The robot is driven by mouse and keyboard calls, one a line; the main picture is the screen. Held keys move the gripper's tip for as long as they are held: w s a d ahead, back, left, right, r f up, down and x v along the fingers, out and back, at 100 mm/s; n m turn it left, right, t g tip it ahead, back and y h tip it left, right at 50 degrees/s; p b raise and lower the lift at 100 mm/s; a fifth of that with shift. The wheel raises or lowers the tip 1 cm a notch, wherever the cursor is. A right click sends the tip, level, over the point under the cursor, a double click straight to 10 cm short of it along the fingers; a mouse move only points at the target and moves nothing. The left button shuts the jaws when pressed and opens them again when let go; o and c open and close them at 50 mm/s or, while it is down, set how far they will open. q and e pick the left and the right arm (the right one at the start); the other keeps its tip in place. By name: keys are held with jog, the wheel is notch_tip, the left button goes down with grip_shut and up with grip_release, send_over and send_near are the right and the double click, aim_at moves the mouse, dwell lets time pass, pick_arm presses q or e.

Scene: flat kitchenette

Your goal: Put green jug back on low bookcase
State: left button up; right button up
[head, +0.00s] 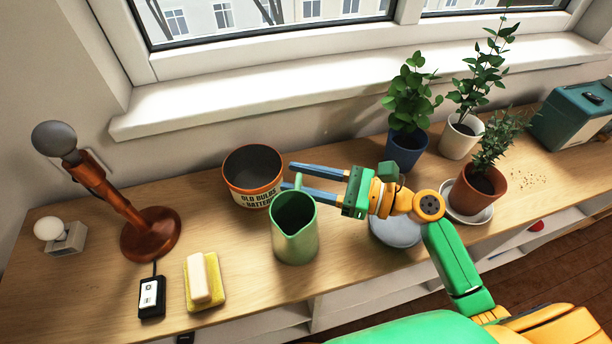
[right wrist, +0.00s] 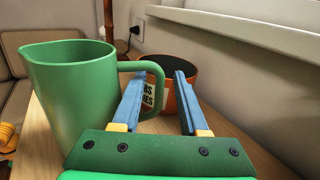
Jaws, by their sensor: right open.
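The green jug (head: 294,235) stands upright on the wooden top of the low bookcase (head: 85,285), near its front edge. In the right wrist view the jug (right wrist: 72,95) is at left, its handle (right wrist: 130,66) pointing right toward my fingers. My right gripper (head: 287,177) is open, its blue fingers just behind the jug in the head view. In the right wrist view the gripper (right wrist: 166,72) has its left finger overlapping the handle; I cannot tell whether they touch. Nothing is visibly gripped. My left gripper is not in view.
An orange-rimmed battery bin (head: 252,178) stands just behind the jug. A grey-blue dish (head: 396,232) lies under my right arm. Potted plants (head: 407,145) stand to the right. A lamp (head: 150,232) and a soap on a sponge (head: 203,282) are at left.

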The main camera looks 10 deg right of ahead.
jog(key=shift+r, duration=0.15)
jog(key=b+v, duration=0.2)
jog(key=v, duration=0.9)
jog(key=shift+d, duration=0.2)
jog(key=shift+s+d, duration=0.2)
jog(key=shift+d, duration=0.1)
